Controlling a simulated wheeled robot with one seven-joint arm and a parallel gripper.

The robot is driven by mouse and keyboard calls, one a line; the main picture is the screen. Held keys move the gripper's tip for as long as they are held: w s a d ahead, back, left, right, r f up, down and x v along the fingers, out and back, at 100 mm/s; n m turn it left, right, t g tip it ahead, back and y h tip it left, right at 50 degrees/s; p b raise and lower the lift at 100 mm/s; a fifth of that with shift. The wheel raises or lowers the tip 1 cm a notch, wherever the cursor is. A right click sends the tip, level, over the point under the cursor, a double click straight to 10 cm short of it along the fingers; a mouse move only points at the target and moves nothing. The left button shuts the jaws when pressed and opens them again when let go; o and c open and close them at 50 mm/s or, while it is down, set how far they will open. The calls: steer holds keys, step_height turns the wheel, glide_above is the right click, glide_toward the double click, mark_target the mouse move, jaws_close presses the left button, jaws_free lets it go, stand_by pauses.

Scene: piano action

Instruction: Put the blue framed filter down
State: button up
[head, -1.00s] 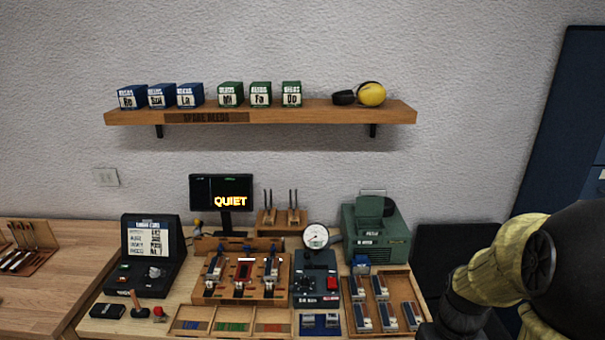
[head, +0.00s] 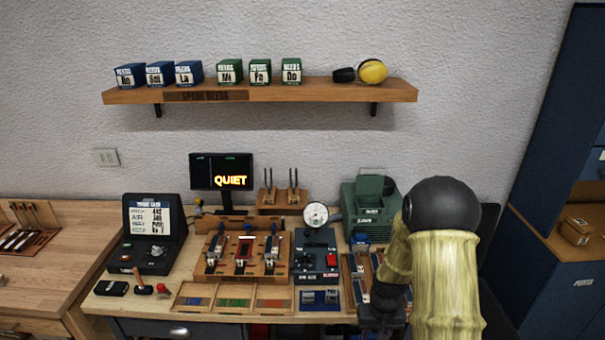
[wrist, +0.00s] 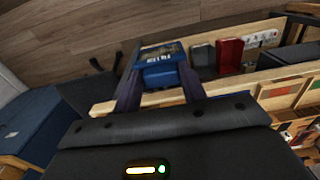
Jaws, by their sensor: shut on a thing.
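The blue framed filter (wrist: 162,66) is between the two dark fingers of my gripper (wrist: 160,92) in the wrist view. It has a blue front with a pale printed label on top. My gripper is shut on it. In the head view, my arm hangs in front of the right end of the workbench and the wrist (head: 383,315) is low at the bench's front right. The filter cannot be made out in the head view.
In the wrist view, a wooden-edged tray or drawer holds a red box (wrist: 229,52) and a grey box (wrist: 203,55) close to the filter. A wooden tray (head: 347,290), a green machine (head: 362,212) and a gauge device (head: 316,262) stand near my arm. A shelf (head: 290,94) hangs above.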

steer(key=w+a+f, duration=0.1)
steer(key=a+f, duration=0.2)
steer(key=f, duration=0.5)
steer(key=shift+w+a, duration=0.2)
steer(key=shift+a, duration=0.2)
steer(key=shift+f, duration=0.1)
